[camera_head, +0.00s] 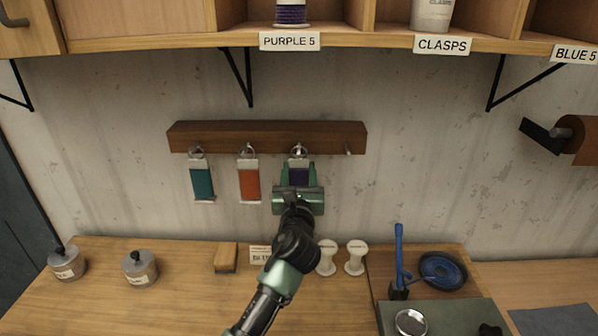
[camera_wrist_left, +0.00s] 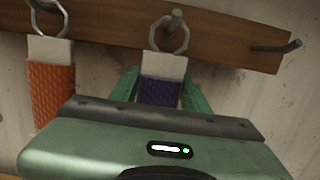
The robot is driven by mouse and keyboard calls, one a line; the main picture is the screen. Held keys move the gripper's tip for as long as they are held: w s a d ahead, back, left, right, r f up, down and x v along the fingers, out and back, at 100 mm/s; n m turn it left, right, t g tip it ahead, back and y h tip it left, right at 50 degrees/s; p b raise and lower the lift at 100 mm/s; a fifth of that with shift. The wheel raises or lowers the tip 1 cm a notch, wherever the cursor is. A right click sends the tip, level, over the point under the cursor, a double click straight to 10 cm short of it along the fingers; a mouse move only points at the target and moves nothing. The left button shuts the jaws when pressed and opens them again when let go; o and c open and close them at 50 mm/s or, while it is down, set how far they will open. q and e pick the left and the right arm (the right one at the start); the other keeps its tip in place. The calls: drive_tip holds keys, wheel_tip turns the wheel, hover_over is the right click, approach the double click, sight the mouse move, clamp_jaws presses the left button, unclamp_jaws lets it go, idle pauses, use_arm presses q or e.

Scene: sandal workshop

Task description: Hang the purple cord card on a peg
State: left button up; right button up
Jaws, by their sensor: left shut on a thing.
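The purple cord card (camera_head: 299,176) is at the wooden peg rail (camera_head: 230,135), below its third peg from the left. My left gripper (camera_head: 299,175) is shut on the card, with a green finger on each side. In the left wrist view the purple cord card (camera_wrist_left: 162,78) has a metal ring at its top, and the ring is around the peg (camera_wrist_left: 175,20). The card hangs roughly upright between the green fingers (camera_wrist_left: 160,90). Its lower part is hidden behind the gripper body. My right gripper is not in view.
A teal card (camera_head: 202,183) and an orange card (camera_head: 249,181) hang to the left. The rightmost peg (camera_head: 348,149) is bare. Below, the wooden bench holds tins, a block, white spools (camera_head: 355,258) and a blue coil (camera_head: 442,270). A labelled shelf (camera_head: 380,38) runs above.

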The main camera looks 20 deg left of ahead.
use_arm(q)
drive_tip(key=o, duration=1.5)
